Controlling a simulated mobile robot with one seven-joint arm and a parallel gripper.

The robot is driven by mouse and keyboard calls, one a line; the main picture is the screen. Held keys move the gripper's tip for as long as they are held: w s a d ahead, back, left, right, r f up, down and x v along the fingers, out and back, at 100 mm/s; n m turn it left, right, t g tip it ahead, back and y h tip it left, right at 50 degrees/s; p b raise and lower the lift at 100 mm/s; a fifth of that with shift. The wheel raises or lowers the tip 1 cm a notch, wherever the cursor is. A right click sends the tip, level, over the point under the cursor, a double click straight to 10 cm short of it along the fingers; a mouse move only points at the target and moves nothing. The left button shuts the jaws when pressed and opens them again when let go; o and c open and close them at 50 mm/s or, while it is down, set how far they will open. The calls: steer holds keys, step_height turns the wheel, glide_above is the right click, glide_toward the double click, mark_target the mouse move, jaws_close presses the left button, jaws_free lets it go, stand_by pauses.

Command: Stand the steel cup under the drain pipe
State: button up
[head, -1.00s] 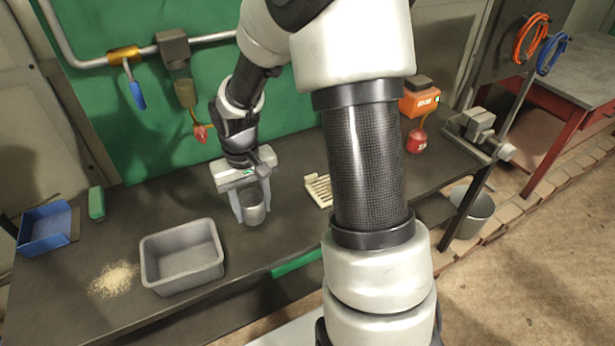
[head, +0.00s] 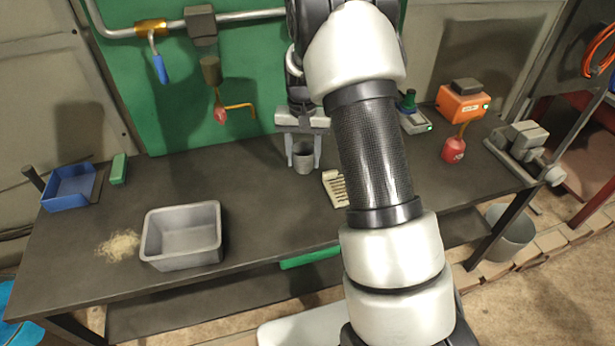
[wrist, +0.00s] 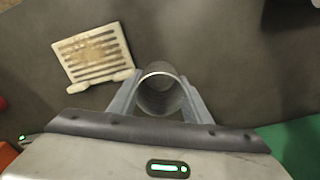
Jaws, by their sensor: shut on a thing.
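The steel cup (head: 304,160) is a small grey open-topped cup, upright between the fingers of my gripper (head: 303,150). The wrist view shows the cup (wrist: 160,92) from above, with the fingers shut on its two sides. I cannot tell whether its base touches the bench. A thin yellow bent pipe (head: 240,106), apparently the drain pipe, comes from the bowl (head: 211,70) hanging on the green panel. Its outlet is up and left of the cup, and the cup is not beneath it.
A slotted cream block (head: 335,188) lies close beside the cup; it also shows in the wrist view (wrist: 90,55). A grey tray (head: 182,264) stands at front left of the bench (head: 95,270), beside spilled grains (head: 119,245). The bench below the pipe is clear.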

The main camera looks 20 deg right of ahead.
mark_target(304, 186)
step_height(304, 186, down, 7)
steer(key=shift+f, duration=0.15)
stand_by(0.4)
steer(key=shift+f, duration=0.25)
steer(key=o, duration=1.1)
steer(key=shift+r, duration=0.1)
